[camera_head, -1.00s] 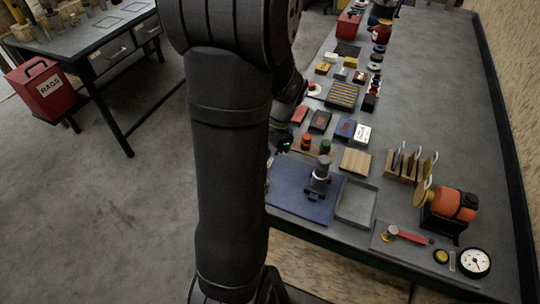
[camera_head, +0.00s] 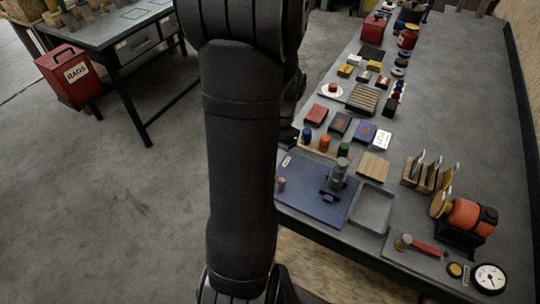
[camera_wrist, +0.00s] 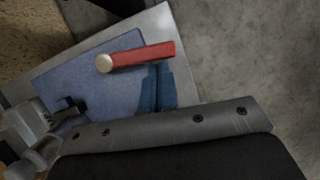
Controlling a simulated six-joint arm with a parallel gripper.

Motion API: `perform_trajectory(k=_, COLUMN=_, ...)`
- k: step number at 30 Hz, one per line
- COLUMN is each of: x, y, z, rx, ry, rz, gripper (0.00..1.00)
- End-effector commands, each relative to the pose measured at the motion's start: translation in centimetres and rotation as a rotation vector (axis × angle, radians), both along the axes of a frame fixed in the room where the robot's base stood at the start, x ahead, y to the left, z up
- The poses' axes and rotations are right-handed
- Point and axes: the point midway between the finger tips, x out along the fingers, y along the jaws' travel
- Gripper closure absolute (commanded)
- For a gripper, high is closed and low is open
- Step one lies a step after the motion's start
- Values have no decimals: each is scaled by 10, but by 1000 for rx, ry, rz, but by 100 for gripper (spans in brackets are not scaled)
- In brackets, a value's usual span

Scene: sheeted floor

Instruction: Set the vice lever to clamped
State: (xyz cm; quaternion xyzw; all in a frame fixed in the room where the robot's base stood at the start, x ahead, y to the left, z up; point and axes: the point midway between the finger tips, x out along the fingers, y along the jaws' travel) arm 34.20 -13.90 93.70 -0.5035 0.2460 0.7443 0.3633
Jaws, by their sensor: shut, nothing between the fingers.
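In the wrist view a red lever (camera_wrist: 145,54) with a round cream end (camera_wrist: 104,63) lies over a blue mat (camera_wrist: 85,75). My gripper (camera_wrist: 160,68) is shut and empty; its dark blue fingers appear just below the lever's red bar, and I cannot tell whether they touch. A grey vice-like device (camera_wrist: 35,130) is at the lower left. In the head view the blue mat (camera_head: 305,195) carries this device (camera_head: 338,178) and a small upright knob (camera_head: 281,184), perhaps the lever's cream end. My arm hides the gripper and the red bar there.
A second red lever (camera_head: 427,248) sits on a grey plate at the front right, near a gauge (camera_head: 489,278). A grey tray (camera_head: 371,209) and a wooden block (camera_head: 373,165) adjoin the mat. Several small boxes lie farther back.

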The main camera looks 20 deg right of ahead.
Motion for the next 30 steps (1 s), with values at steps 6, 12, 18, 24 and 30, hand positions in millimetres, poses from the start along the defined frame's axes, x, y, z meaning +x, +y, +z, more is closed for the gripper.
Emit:
perform_trajectory(k=6, x=0, y=0, z=0, rx=1, ry=1, rz=-1, gripper=100)
perform_trajectory(k=12, x=1, y=-2, z=5, rx=0, ry=-1, rz=-1, gripper=100)
perform_trajectory(k=18, x=9, y=-12, z=36, rx=-2, ry=-5, rz=-2, gripper=100)
perform_trajectory(k=24, x=17, y=-23, z=71, rx=-1, ry=-3, rz=-1, gripper=100)
perform_trajectory(k=30, x=21, y=-30, z=90, rx=0, ry=-1, rz=-1, gripper=100)
